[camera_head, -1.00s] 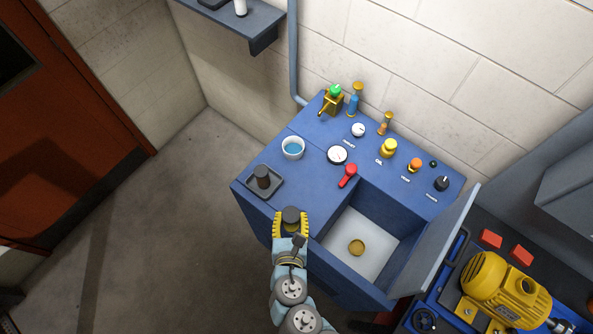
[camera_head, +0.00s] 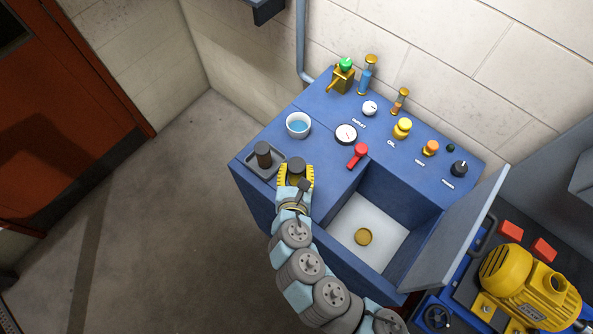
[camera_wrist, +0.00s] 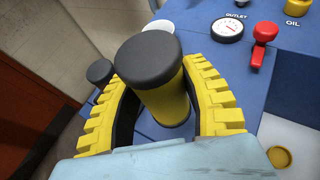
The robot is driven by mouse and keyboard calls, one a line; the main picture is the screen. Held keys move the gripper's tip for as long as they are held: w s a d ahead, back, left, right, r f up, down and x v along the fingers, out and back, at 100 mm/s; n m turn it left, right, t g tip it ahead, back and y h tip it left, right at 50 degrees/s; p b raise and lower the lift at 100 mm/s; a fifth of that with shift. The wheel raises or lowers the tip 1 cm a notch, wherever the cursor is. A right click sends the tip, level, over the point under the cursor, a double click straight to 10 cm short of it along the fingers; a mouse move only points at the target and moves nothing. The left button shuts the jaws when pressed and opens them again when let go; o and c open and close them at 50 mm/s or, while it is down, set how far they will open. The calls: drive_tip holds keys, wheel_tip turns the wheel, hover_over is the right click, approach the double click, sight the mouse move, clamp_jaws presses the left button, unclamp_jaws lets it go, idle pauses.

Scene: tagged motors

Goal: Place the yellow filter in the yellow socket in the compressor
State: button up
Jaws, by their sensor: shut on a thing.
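The yellow filter, a yellow cylinder with a dark cap, stands between my fingers in the wrist view (camera_wrist: 165,95); its dark cap shows in the head view (camera_head: 296,166). My gripper (camera_head: 296,176), with yellow ribbed fingers, is shut on it over the front left of the blue compressor (camera_head: 325,120). The yellow socket (camera_head: 364,237) is a round yellow ring on the pale floor of the open compartment, right of and below my gripper. It also shows at the lower right of the wrist view (camera_wrist: 279,157).
A second dark-capped filter (camera_head: 263,154) stands in a tray left of my gripper. A white cup (camera_head: 298,125) of blue liquid is behind. A red lever (camera_head: 357,155) stands at the compartment's back edge. The raised lid (camera_head: 455,235) bounds its right side.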

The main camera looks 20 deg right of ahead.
drive_tip(key=w+f, duration=0.1)
drive_tip(key=w+d+f, duration=0.1)
drive_tip(key=f, duration=0.1)
drive_tip(key=w+f+b, duration=0.1)
drive_tip(key=w+f, duration=0.1)
drive_tip(key=shift+d+f, duration=0.15)
drive_tip(key=shift+d, duration=0.1)
drive_tip(key=f, duration=0.2)
drive_tip(key=shift+w+d+f, duration=0.15)
drive_tip(key=shift+w+f, duration=0.15)
drive_tip(key=shift+f, duration=0.55)
drive_tip(key=shift+b, duration=0.3)
drive_tip(key=shift+f, duration=0.15)
drive_tip(key=o, duration=1.1)
drive_tip(key=shift+o, duration=0.2)
